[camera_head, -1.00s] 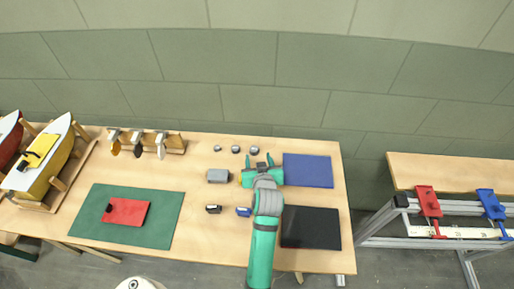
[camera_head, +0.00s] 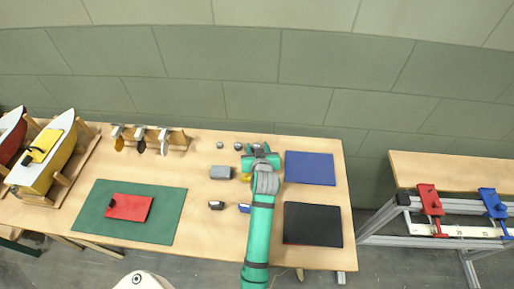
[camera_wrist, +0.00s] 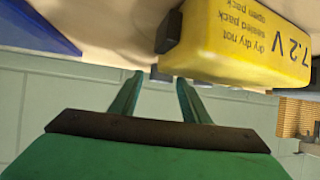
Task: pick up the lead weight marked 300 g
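Three small grey weights stand in a row at the back of the table in the head view: a left one (camera_head: 220,145), a middle one (camera_head: 238,146) and a right one (camera_head: 256,146) by my fingers. Their markings are too small to read, so I cannot tell which is 300 g. My gripper (camera_head: 258,148) reaches toward the back edge, at the right one. In the wrist view my gripper (camera_wrist: 160,78) has its fingers apart, with a small grey patch beyond the tips, possibly a weight. I see no contact.
A yellow 7.2 V battery pack (camera_wrist: 245,40) lies close beside my fingers. A grey block (camera_head: 220,172), a small dark block (camera_head: 216,205) and a blue one (camera_head: 244,208) are left of my arm. A blue mat (camera_head: 310,168) and black mat (camera_head: 312,224) lie right.

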